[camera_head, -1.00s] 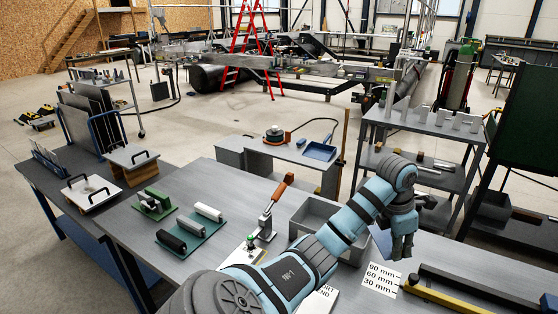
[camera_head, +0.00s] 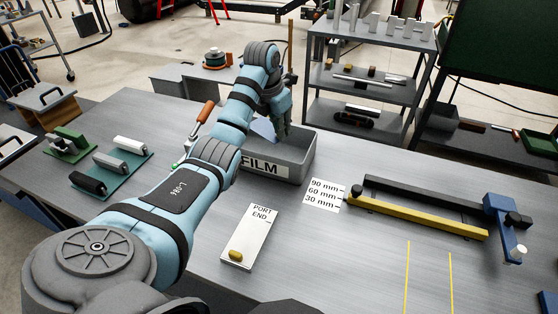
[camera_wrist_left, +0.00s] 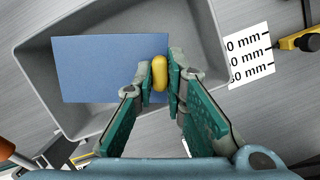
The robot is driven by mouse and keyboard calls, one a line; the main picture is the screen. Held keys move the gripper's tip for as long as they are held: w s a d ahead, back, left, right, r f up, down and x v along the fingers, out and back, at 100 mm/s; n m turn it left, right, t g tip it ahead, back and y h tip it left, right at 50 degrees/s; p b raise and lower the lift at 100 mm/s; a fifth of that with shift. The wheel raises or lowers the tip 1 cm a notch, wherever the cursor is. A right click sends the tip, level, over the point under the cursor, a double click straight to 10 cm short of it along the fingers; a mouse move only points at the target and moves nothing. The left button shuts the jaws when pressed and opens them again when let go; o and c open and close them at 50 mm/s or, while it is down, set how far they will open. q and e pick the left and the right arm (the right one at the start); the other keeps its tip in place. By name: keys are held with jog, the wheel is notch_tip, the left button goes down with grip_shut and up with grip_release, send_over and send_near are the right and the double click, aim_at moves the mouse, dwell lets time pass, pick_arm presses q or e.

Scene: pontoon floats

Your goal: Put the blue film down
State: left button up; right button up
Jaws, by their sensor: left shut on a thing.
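The blue film (camera_head: 263,128) is a flat pale-blue sheet, partly hidden behind my arm in the head view. In the left wrist view the film (camera_wrist_left: 105,65) lies within the outline of a grey bin (camera_wrist_left: 205,40), with a yellow tab (camera_wrist_left: 160,72) at its right edge. My left gripper (camera_head: 282,130) is shut on that tab, its green fingers (camera_wrist_left: 161,78) on both sides of it. The grey bin labelled FILM (camera_head: 300,162) is below the gripper. I cannot tell whether the film touches the bin floor. My right gripper is not in view.
A white PORT END plate (camera_head: 250,235) with a yellow knob lies in front of the bin. A millimetre card (camera_head: 324,194) and a yellow-black bar fixture (camera_head: 420,215) are to the right. Rollers on a green mat (camera_head: 115,170) and an orange-handled clamp (camera_head: 203,115) are left.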

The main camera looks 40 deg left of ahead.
pick_arm(q)
notch_tip(320, 180, down, 11)
jog(key=shift+w+r+b, duration=0.1)
jog(key=shift+w+b, duration=0.05)
jog(key=shift+b, duration=0.2)
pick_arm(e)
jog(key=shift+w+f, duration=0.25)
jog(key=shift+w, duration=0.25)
pick_arm(q)
jog(key=shift+f, duration=0.25)
jog(key=o, duration=0.7)
jog(key=shift+r, duration=0.1)
jog(key=shift+o, duration=0.2)
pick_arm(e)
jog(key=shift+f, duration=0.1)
